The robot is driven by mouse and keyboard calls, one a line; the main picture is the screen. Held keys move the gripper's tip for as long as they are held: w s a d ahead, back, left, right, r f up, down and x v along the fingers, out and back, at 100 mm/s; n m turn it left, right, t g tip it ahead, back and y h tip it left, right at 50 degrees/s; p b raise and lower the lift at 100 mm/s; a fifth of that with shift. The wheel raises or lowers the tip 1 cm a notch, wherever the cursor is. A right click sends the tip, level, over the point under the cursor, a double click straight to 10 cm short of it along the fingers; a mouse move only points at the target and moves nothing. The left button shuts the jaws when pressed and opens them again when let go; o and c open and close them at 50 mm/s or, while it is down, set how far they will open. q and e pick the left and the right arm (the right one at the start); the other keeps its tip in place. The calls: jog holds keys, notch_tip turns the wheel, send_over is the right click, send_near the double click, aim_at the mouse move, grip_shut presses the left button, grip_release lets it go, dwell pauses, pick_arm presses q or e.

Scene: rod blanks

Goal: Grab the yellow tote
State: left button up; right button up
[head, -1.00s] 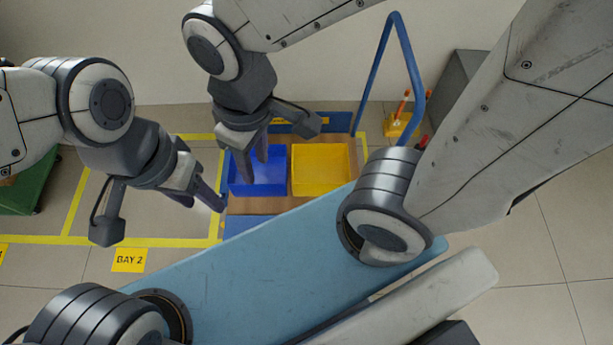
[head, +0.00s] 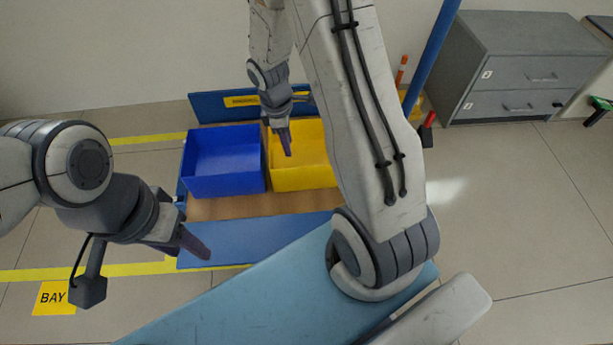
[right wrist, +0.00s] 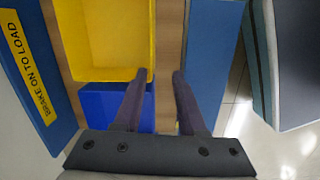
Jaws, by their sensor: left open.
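The yellow tote (head: 308,172) is an open, empty-looking box on a wooden cart deck, right of the blue tote (head: 222,170). My right arm hides part of its right side. My right gripper (head: 287,150) shows over the yellow tote's left part, pointing down. In the right wrist view its two fingers (right wrist: 159,76) are apart with nothing between them. There the yellow tote (right wrist: 112,40) is at upper left, and the left finger overlaps its near corner; contact cannot be told.
The cart has a wooden deck (head: 265,208) with blue edges and a blue handle (head: 432,55) at its right. A grey drawer cabinet (head: 525,70) stands at the back right. Yellow tape marks the floor at left.

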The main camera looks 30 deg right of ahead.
jog(key=b, duration=0.5)
send_near(312, 184)
jog(key=b, duration=0.1)
jog(key=f+b, duration=0.1)
jog(key=b, duration=0.1)
jog(key=shift+w+a+f+n, duration=0.2)
jog(key=shift+w+f+n, duration=0.1)
jog(key=shift+w+n, duration=0.1)
jog(key=f+b, duration=0.3)
jog(key=d+f+b, duration=0.1)
jog(key=shift+s+d+f+b, duration=0.1)
jog(key=shift+s+f+b, duration=0.3)
pick_arm(q)
notch_tip(312, 184, down, 15)
pick_arm(e)
jog(key=shift+r, duration=0.1)
jog(key=shift+c, duration=0.3)
grip_shut()
